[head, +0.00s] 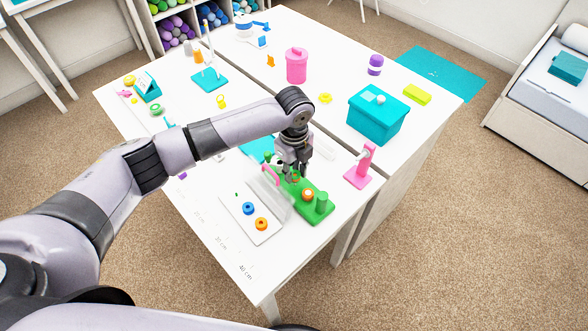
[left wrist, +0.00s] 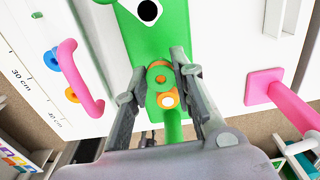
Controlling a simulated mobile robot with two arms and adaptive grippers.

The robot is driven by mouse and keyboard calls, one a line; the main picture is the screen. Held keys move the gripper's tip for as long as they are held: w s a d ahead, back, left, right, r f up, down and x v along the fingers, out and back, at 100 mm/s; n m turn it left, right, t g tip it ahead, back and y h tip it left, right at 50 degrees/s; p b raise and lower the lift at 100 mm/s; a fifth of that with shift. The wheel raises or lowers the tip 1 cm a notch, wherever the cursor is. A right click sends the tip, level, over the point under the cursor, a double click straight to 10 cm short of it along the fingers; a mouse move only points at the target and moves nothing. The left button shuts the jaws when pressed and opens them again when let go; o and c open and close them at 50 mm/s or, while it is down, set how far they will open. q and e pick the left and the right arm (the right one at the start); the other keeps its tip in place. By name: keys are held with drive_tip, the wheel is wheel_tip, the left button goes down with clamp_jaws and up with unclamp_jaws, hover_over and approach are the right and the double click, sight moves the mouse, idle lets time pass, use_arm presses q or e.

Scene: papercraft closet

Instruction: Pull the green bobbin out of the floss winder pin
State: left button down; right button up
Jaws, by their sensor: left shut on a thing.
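The green floss winder (head: 321,204) lies near the front edge of the white table. Its green body also shows in the left wrist view (left wrist: 150,35). My left gripper (head: 294,178) points down over the winder, its fingers closed around the small green bobbin (left wrist: 160,70), which has an orange centre. An orange ring with a pale centre (left wrist: 168,99) sits right beside it; in the head view an orange piece (head: 307,194) shows on the winder. Whether the bobbin is still seated on the pin cannot be told. My right gripper is not in view.
A pink handle (left wrist: 80,78) on a clear panel stands beside the winder. A white tray (head: 240,222) holds blue and orange bobbins. A pink stand (head: 358,178) is to the right. A teal box (head: 376,122) and pink canister (head: 296,66) stand farther back.

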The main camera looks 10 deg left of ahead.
use_arm(q)
drive_tip(key=shift+r, duration=0.1)
idle(0.3)
drive_tip(key=shift+r+p, duration=1.45)
drive_tip(key=shift+r+p, duration=1.5)
drive_tip(key=shift+r+p, duration=1.45)
drive_tip(key=shift+r, duration=0.05)
drive_tip(key=shift+r, duration=0.1)
wheel_tip(320, 180, up, 3)
drive_tip(key=p, duration=0.2)
drive_tip(key=shift+p, duration=0.4)
